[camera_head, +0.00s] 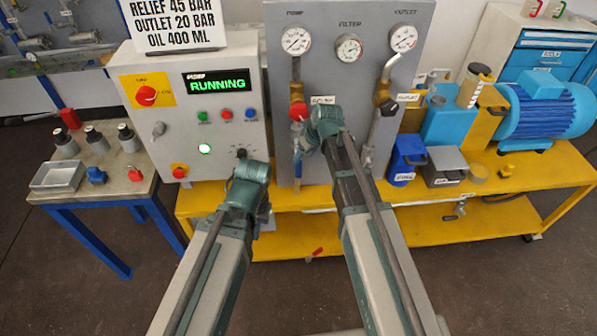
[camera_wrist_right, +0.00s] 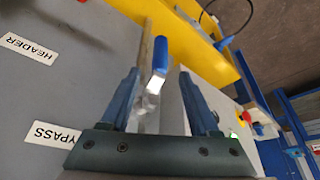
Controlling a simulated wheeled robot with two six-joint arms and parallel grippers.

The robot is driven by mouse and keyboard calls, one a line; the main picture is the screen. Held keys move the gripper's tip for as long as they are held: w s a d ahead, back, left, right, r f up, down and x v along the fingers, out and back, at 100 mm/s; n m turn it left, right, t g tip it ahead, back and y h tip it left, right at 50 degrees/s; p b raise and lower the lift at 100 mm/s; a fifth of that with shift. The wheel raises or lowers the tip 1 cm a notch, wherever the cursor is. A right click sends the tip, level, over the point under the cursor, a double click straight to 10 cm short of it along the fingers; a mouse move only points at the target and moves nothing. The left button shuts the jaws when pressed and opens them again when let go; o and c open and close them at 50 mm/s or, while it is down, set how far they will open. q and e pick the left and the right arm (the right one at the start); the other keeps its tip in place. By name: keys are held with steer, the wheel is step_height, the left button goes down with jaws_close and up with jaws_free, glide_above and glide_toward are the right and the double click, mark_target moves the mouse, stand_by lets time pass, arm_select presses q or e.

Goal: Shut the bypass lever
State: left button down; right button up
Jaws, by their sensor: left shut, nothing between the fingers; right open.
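The bypass lever (camera_wrist_right: 160,56) shows in the right wrist view as a blue-sleeved handle on a bare metal shank. A partly covered label ending in YPASS (camera_wrist_right: 53,133) is beside it on the grey panel. My right gripper (camera_head: 323,118) is open at the panel in the head view. In the wrist view its two fingers stand on either side of the lever, with gaps visible; I cannot tell any contact. My left gripper (camera_head: 252,172) is shut and empty, in front of the control box.
The grey gauge panel (camera_head: 345,90) carries pipes and a red knob (camera_head: 298,111) left of my right gripper. The control box (camera_head: 190,110) reads RUNNING. A yellow bench (camera_head: 480,205) runs below; a blue-legged table (camera_head: 110,200) stands left. A HEADER label (camera_wrist_right: 28,47) is on the panel.

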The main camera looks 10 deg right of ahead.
mark_target(298, 165)
steer(key=b+x, duration=0.6)
steer(key=x, duration=0.2)
steer(key=shift+s, duration=0.1)
jaws_close()
stand_by(1.2)
